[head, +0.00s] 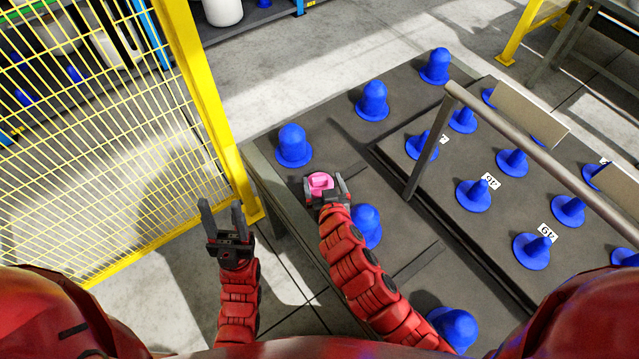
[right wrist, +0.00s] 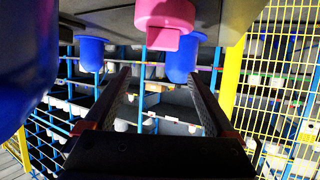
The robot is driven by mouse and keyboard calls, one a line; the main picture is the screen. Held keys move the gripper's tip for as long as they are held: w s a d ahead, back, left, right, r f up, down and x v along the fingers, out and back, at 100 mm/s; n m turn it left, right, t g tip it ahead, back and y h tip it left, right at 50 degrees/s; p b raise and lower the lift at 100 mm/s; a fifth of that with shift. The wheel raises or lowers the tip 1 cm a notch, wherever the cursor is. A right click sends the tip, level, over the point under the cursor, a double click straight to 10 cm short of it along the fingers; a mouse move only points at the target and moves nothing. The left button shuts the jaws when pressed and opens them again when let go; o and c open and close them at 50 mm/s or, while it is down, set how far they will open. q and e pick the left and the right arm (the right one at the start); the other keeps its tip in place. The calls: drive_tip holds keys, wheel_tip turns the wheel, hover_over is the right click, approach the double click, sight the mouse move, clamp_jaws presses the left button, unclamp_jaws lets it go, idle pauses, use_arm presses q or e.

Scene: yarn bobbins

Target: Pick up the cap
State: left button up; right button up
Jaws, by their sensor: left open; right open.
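The pink cap (head: 320,182) is on the dark table, at its left part in the head view. It also shows at the top of the right wrist view (right wrist: 165,16), where the scene looks upside down. My right gripper (head: 327,185) is open at the cap, its two fingers on either side of it in the head view. In the right wrist view the gap between the fingers (right wrist: 160,75) lines up with the cap, and nothing is gripped. My left gripper (head: 221,208) is open and empty, left of the table.
Blue bobbin-like pieces (head: 293,146) stand around the cap; one (head: 366,226) is close beside my right forearm. A raised panel (head: 500,220) with blue cones and a metal rail (head: 540,150) lies to the right. A yellow mesh fence (head: 90,130) stands at the left.

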sight(320, 180)
wheel_tip(320, 180, down, 4)
drive_tip(key=shift+w+r, duration=0.15)
drive_tip(key=shift+r, duration=0.1)
drive_tip(key=shift+w+a, duration=0.15)
drive_tip(key=shift+w, duration=0.35)
drive_tip(key=shift+w+f, duration=0.15)
drive_tip(key=shift+w+a+f, duration=0.15)
drive_tip(key=shift+w, duration=0.45)
drive_tip(key=x, duration=0.4)
drive_tip(key=shift+w+p, duration=0.1)
drive_tip(key=shift+p, duration=0.3)
drive_tip(key=shift+w+f, duration=0.1)
drive_tip(key=shift+f, duration=0.1)
clamp_jaws()
